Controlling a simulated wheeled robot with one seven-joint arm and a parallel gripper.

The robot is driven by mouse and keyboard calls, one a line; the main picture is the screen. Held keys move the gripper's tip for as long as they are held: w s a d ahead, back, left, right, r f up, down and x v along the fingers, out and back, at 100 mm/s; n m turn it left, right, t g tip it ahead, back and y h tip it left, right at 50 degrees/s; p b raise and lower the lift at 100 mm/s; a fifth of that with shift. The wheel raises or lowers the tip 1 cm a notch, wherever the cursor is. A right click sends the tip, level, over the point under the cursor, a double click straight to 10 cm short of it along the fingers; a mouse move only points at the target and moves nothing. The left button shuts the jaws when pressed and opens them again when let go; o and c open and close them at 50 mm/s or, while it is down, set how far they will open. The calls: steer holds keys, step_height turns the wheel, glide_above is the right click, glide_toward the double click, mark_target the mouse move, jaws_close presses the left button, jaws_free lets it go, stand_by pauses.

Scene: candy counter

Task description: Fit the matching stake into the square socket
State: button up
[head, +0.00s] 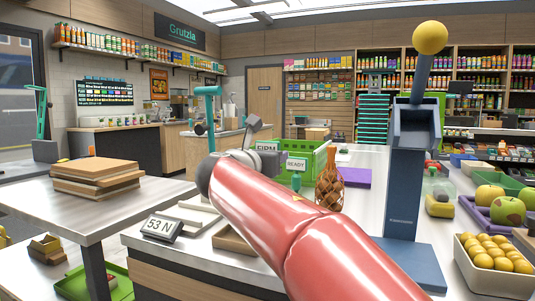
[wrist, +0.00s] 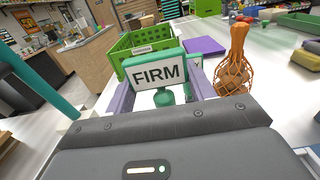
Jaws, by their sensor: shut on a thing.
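A sign reading FIRM, with a white face and green frame (wrist: 158,73), stands between the purple fingers of my gripper (wrist: 163,98) in the wrist view. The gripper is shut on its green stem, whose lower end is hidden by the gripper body. In the head view the FIRM sign (head: 267,146) shows just beyond my gripper, whose fingertips are hidden by my arm. A second sign reading READY (head: 297,164) stands on a teal stem just right of it. I cannot make out the square socket in either view.
A purple flat thing (head: 356,177) lies behind. A blue stand with a yellow ball (head: 430,38) rises at right. A 53 N display (head: 161,228) sits at the counter's front left.

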steer(key=shift+f+b, duration=0.35)
steer(key=shift+f, duration=0.35)
steer(key=shift+p, duration=0.6)
stand_by(1.1)
steer(key=shift+f+b, duration=1.25)
steer(key=shift+f, duration=0.4)
steer(key=shift+r, duration=0.1)
steer(key=shift+r+p, duration=1.25)
steer(key=shift+p, duration=0.15)
steer(key=shift+p, duration=0.45)
stand_by(0.9)
steer(key=shift+f+b, duration=0.7)
steer(key=shift+f, duration=0.3)
